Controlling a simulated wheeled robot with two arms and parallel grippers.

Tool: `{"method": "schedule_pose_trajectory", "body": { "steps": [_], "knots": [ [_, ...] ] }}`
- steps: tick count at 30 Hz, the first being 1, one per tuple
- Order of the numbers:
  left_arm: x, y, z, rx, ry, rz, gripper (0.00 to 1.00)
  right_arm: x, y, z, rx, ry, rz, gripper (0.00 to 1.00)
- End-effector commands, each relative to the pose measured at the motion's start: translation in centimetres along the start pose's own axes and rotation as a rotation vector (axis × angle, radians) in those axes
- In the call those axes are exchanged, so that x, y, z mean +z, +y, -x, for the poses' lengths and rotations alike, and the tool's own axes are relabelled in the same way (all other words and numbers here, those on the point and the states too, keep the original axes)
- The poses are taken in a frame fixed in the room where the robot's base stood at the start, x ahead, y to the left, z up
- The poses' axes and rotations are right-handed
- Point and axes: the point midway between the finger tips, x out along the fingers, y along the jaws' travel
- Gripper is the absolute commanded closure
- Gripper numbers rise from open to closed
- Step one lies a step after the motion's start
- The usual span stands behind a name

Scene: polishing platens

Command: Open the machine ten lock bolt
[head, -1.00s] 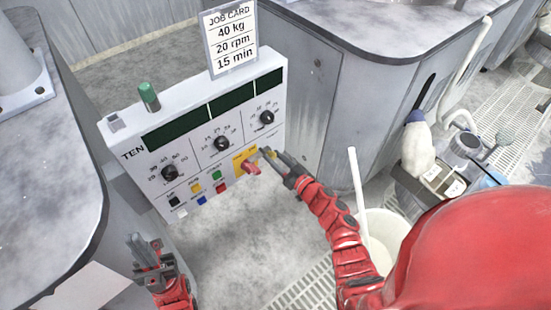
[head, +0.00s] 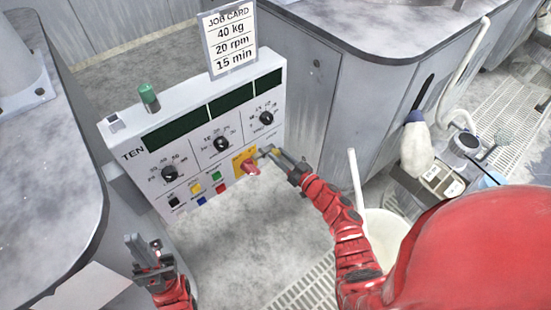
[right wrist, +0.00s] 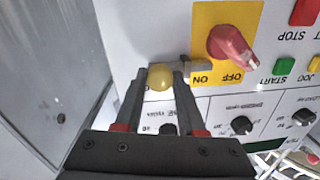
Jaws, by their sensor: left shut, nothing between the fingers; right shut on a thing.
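The machine ten panel (head: 150,125) is a white box marked TEN. At its lower right is a yellow plate (head: 240,158) with a red switch handle (head: 250,169). The right wrist view shows the handle (right wrist: 230,47) pointing to OFF. The lock bolt is a short grey bar (right wrist: 199,67) at the plate's edge, with a yellow ball knob (right wrist: 160,78). My right gripper (head: 268,152) is shut on this knob, one finger on each side. I cannot tell if the bar touches the switch. My left gripper (head: 142,243) is shut and empty, apart from the panel.
The panel has dials, coloured buttons and a green knob (head: 149,96). A job card (head: 230,40) stands on top. A grey cabinet (head: 315,85) is close on the right. A white bucket (head: 385,232) with a stick stands beside my right arm.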

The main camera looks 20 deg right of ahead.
Motion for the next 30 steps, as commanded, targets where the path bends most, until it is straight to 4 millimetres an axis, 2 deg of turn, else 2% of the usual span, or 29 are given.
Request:
{"method": "schedule_pose_trajectory", "body": {
  "steps": [3,5,14,15,19,30],
  "knots": [
    [0.0,0.0,-0.1,0.000,0.000,0.000,1.00,-0.3,1.7,0.1,0.007,-0.001,0.000,1.00],
    [0.0,0.0,-0.2,0.000,0.000,0.000,1.00,-0.6,2.2,0.1,0.007,0.002,0.001,1.00],
    [0.0,0.0,-0.2,0.000,0.000,0.000,1.00,-0.7,2.5,0.2,0.010,0.006,0.002,1.00],
    [0.0,0.0,-0.2,0.000,0.000,0.000,1.00,-0.7,2.5,0.2,0.010,0.006,0.002,0.54],
    [0.0,0.0,-0.2,0.000,0.000,0.000,1.00,-0.7,2.5,0.2,0.009,0.005,0.001,0.31],
    [0.0,0.0,-0.2,0.000,0.000,0.000,1.00,-0.5,2.4,0.7,0.008,0.002,0.000,0.31]
  ]
}}
